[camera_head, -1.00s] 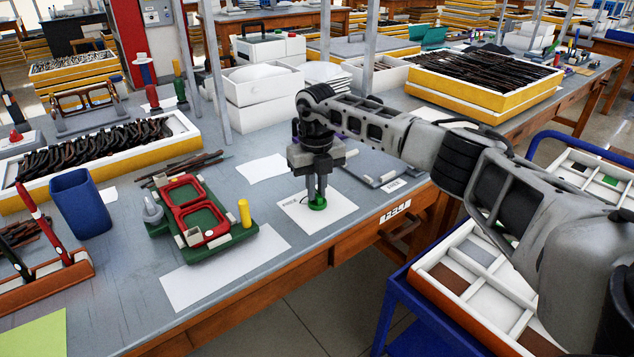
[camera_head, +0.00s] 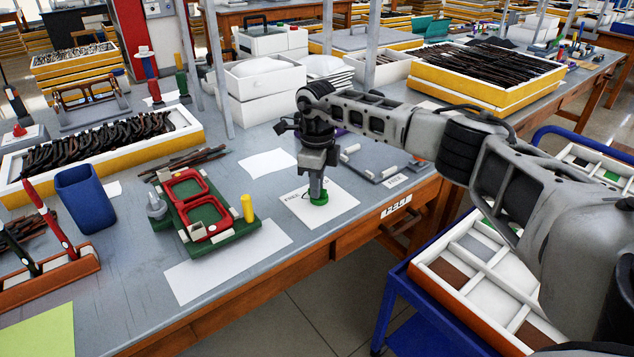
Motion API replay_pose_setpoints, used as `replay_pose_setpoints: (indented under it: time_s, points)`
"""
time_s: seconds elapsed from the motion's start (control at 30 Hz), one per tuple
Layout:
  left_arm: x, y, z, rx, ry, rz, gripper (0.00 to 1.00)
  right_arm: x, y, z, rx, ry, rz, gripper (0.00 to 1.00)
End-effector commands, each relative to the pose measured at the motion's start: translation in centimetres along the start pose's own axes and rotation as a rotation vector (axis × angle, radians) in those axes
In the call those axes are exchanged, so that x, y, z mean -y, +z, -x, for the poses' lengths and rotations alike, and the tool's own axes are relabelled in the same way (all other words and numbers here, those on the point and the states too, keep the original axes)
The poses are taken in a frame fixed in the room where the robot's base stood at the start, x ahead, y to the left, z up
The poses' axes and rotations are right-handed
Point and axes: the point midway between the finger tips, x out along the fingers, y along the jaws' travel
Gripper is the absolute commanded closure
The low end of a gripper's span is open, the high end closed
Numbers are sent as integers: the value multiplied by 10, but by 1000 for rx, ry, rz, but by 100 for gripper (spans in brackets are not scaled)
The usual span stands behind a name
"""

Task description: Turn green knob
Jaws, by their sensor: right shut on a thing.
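The green knob (camera_head: 319,199) sits on a white sheet (camera_head: 340,209) near the front edge of the grey workbench. My right gripper (camera_head: 317,190) points straight down over it, with its fingers shut on the knob. The fingers hide part of the knob, and its green lower part shows around the fingertips. My left gripper is not in view.
Left of the knob, a green fixture (camera_head: 238,228) holds a red eyeglass frame (camera_head: 206,222) beside a yellow peg (camera_head: 247,208). A grey plate (camera_head: 372,160) lies close behind my gripper. A blue cart with a divided tray (camera_head: 450,258) stands at the right.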

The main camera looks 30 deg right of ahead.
Motion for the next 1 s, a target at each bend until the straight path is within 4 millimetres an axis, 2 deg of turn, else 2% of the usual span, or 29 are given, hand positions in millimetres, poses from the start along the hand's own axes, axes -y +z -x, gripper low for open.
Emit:
replay_pose_setpoints:
  time_s: [0.33,0.87,0.9,0.97,1.0]
  points:
    - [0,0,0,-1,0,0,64,0,0,1,2,-2,131,100]
    - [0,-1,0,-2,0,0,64,0,0,1,3,-2,152,100]
    - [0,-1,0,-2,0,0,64,0,0,1,3,-2,152,80]
    - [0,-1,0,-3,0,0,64,0,0,1,2,-2,151,66]
    - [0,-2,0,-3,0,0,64,0,0,1,2,-2,151,66]
